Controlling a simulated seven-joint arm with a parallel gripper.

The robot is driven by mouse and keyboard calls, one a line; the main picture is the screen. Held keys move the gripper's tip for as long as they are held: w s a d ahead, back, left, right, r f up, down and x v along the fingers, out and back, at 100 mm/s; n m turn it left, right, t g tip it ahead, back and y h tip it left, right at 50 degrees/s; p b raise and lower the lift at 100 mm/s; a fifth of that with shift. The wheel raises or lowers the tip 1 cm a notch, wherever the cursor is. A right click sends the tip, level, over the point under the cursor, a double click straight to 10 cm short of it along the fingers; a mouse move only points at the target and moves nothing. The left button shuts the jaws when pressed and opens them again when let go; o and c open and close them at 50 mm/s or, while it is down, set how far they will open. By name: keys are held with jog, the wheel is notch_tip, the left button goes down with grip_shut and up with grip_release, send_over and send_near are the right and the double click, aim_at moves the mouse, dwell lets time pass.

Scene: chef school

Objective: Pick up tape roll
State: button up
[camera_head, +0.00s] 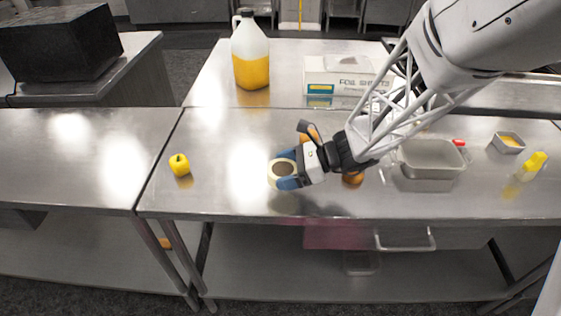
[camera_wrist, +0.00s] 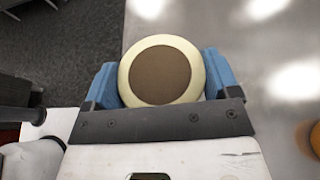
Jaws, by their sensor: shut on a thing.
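The tape roll (camera_head: 271,174) is a cream ring with a brown centre. In the wrist view the tape roll (camera_wrist: 124,78) sits between the two blue fingers, one on either side of its rim. My gripper (camera_head: 284,175) is shut on it over the steel table. In the wrist view my gripper (camera_wrist: 162,82) shows both fingers against the roll. The head view does not clearly tell whether the roll is clear of the table top.
A yellow apple-like item (camera_head: 179,165) lies to the left. An orange round item (camera_head: 353,179) lies beside my wrist. A metal pan (camera_head: 431,160) stands right. A jug (camera_head: 251,55) and foil box (camera_head: 340,76) stand behind.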

jog(key=shift+s+d, duration=0.2)
jog(key=shift+s, duration=0.3)
